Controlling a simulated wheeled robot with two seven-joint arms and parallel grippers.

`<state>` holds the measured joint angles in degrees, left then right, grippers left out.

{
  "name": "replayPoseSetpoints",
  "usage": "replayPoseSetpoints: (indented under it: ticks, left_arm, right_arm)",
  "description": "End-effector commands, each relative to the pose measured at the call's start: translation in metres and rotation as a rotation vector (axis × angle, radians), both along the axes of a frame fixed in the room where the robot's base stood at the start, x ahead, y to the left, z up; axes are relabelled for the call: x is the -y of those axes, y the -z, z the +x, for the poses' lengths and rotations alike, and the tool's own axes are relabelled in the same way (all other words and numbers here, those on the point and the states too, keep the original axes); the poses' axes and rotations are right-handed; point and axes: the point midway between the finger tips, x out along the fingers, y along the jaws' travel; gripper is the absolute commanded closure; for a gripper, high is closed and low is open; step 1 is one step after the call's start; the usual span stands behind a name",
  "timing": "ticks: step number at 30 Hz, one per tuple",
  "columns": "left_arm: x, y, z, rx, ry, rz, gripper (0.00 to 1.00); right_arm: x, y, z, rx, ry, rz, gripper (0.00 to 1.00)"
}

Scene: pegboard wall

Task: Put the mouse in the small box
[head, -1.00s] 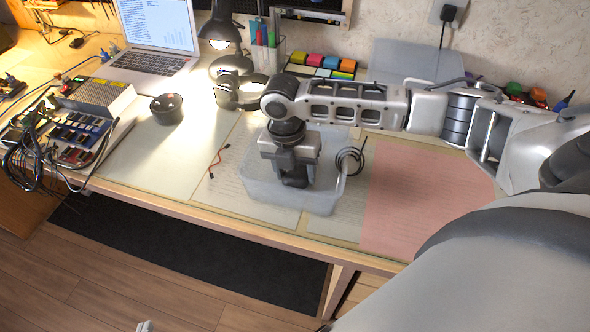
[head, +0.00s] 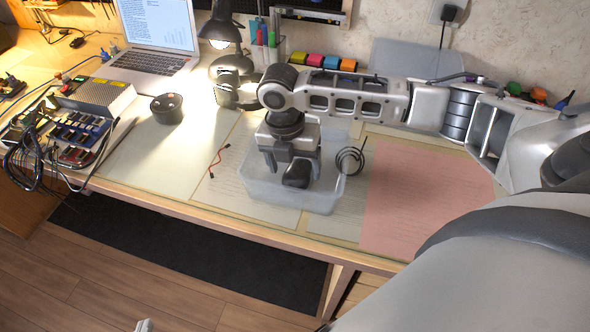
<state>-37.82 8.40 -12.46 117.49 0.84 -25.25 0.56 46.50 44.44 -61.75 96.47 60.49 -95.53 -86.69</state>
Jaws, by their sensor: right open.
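The black mouse (head: 298,173) is inside the small translucent grey box (head: 316,201) on the desk, leaning at a tilt. My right gripper (head: 284,168) is over the box, pointing down, its jaws open. The mouse is just beside and below its fingers; whether they still touch cannot be told. The gripper and arm hide the back of the box. Only a small light tip of my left gripper (head: 145,326) shows at the bottom edge, away from the desk, and its jaws cannot be made out.
A pink sheet (head: 420,196) covers clear desk at right.

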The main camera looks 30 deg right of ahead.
Motion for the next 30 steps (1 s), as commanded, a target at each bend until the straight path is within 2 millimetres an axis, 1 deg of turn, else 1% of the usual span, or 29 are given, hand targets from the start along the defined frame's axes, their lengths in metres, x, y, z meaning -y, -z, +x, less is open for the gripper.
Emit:
replayPoseSetpoints:
  ticks: [1, 6, 9, 13, 18, 30]
  left_arm:
    - [0.0, -0.001, 0.0, 0.0, 0.001, 0.001, 1.0]
    - [-0.001, -0.002, 0.0, 0.001, 0.002, 0.003, 1.0]
    - [-0.001, -0.002, 0.0, 0.002, 0.002, 0.003, 1.0]
    - [-0.001, -0.002, 0.0, 0.002, 0.002, 0.004, 1.0]
    - [-0.001, -0.001, -0.001, -0.001, 0.002, 0.004, 1.0]
    - [-0.001, 0.0, -0.002, -0.004, 0.001, 0.004, 1.0]
  right_arm:
    - [-0.001, -0.013, 0.003, 0.007, 0.0, 0.001, 0.24]
    - [-0.004, -0.05, 0.006, 0.005, 0.0, 0.0, 0.24]
    - [-0.006, -0.07, 0.008, 0.005, 0.001, 0.002, 0.24]
    - [-0.007, -0.087, 0.009, 0.002, 0.001, 0.0, 0.24]
    - [-0.008, -0.098, 0.009, 0.001, 0.0, 0.001, 0.24]
    - [-0.008, -0.099, 0.009, 0.001, 0.001, 0.001, 0.24]
